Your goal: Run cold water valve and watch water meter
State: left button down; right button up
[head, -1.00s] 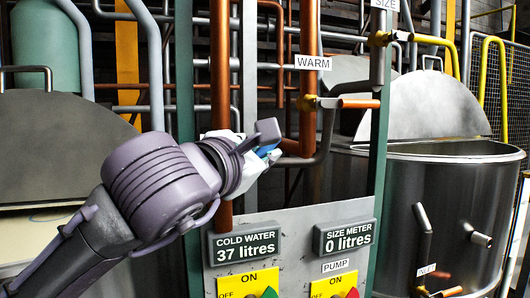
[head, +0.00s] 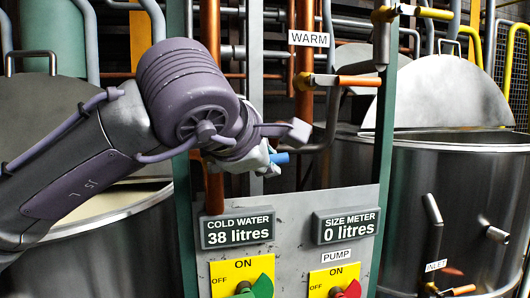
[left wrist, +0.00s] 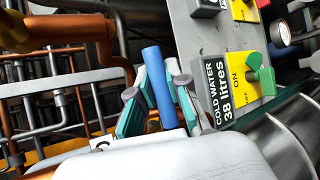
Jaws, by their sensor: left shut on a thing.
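My left gripper (head: 266,164) is shut on the blue valve handle (head: 280,158), just above the grey control panel. In the left wrist view the blue handle (left wrist: 158,85) runs between the gripper's green-padded fingers (left wrist: 160,105). The valve body is mostly hidden behind my gripper in the head view. The cold water meter (head: 237,230) reads 38 litres; it also shows in the left wrist view (left wrist: 216,92). My right gripper is in neither view.
The size meter (head: 346,227) reads 0 litres. Below the meters are a green switch (head: 262,287) and a red pump switch (head: 350,290). An orange warm valve handle (head: 358,81) is at upper right. Metal vats (head: 440,200) flank the panel.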

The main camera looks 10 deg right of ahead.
pick_arm(q)
jog(key=shift+f+m+y, duration=0.3)
jog(key=shift+f+y, duration=0.15)
jog(key=shift+y, duration=0.05)
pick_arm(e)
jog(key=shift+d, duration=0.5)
pick_arm(q)
jog(key=c, duration=1.1)
grip_release()
jog(key=shift+s+a+r, duration=0.15)
jog(key=shift+s+r, duration=0.05)
jog(key=shift+s, duration=0.05)
jog(key=v, duration=1.1)
jog(key=shift+s+a+r, duration=0.1)
jog(key=shift+r, duration=0.05)
